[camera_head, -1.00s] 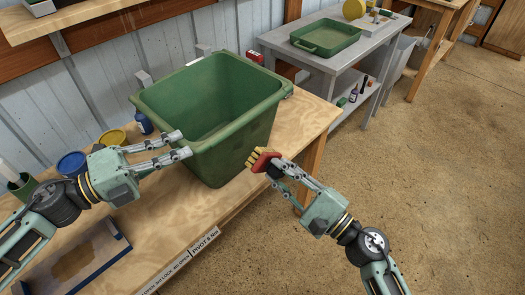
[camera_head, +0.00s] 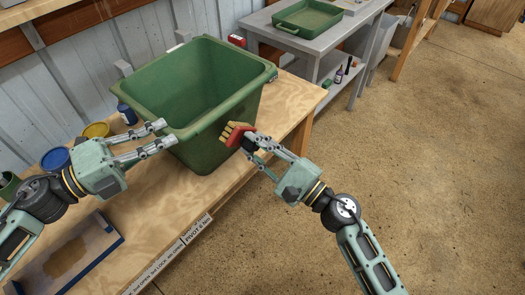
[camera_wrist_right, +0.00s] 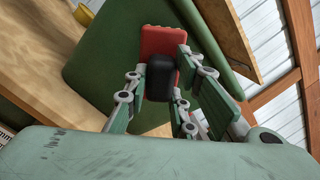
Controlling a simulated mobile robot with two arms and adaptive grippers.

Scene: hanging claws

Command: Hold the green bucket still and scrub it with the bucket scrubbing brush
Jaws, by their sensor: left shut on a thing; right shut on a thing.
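The green bucket (camera_head: 205,125) stands upright on the wooden workbench in the head view. My left gripper (camera_head: 165,134) is shut on the bucket's near left rim. The red scrubbing brush (camera_head: 243,136) has pale bristles that face the bucket's front right wall, at or very close to it. My right gripper (camera_head: 251,141) is shut on the brush. In the right wrist view the red brush (camera_wrist_right: 160,42) with its black grip (camera_wrist_right: 161,78) sits between the fingers, in front of the green bucket (camera_wrist_right: 105,60). Whether the bristles touch the wall is hidden there.
The workbench (camera_head: 165,198) holds a blue container (camera_head: 55,160), a yellow one (camera_head: 96,130), a blue bottle (camera_head: 127,114) and a blue-edged tray (camera_head: 75,250). A grey table (camera_head: 270,30) with a green tray (camera_head: 308,17) stands behind. The floor at right is clear.

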